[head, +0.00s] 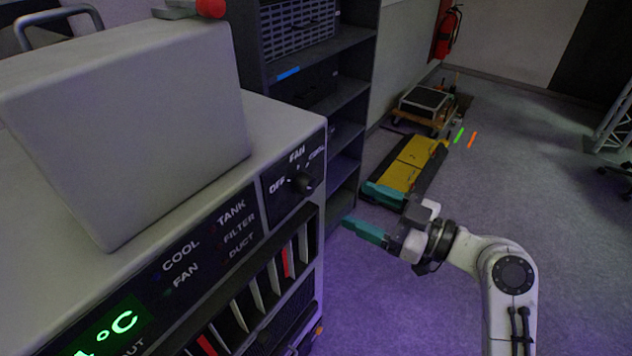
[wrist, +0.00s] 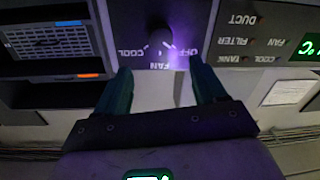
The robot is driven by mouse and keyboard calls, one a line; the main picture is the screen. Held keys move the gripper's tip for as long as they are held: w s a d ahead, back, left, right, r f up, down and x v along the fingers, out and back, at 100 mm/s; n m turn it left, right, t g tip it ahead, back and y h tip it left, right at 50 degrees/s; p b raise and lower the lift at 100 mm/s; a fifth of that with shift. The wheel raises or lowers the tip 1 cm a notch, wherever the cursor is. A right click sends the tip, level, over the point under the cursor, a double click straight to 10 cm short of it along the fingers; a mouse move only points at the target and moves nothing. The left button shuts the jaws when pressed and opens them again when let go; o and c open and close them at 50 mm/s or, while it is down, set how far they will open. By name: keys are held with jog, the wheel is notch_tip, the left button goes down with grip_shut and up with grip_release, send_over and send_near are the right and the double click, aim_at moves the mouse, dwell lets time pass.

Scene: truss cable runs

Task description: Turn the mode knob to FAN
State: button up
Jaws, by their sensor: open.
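The dark, round mode knob (head: 302,183) is on the front panel of the grey cabinet (head: 285,112), with OFF, FAN and COOL printed around it. In the wrist view the knob (wrist: 158,42) appears upside down, with FAN below it, COOL at left and OFF at right. I cannot tell for sure which label its pointer faces. My gripper (head: 355,205) has teal fingers and is open and empty, to the right of the knob in the head view and apart from it. In the wrist view the gripper (wrist: 160,70) has its fingertips on either side, short of the knob.
A grey box (head: 130,130) sits on the cabinet top. A lit green display (head: 105,328) and slotted vents are on its front. A dark shelf rack (head: 345,95) stands behind. A yellow-topped case (head: 408,165) lies on the floor. Open floor extends at right.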

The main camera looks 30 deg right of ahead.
aim_at(312, 187)
jog(key=p+x, duration=0.3)
jog(key=x, duration=0.7)
jog(key=shift+a, duration=0.1)
jog(key=c, duration=1)
jog(key=shift+f, duration=0.1)
jog(key=shift+c, duration=0.2)
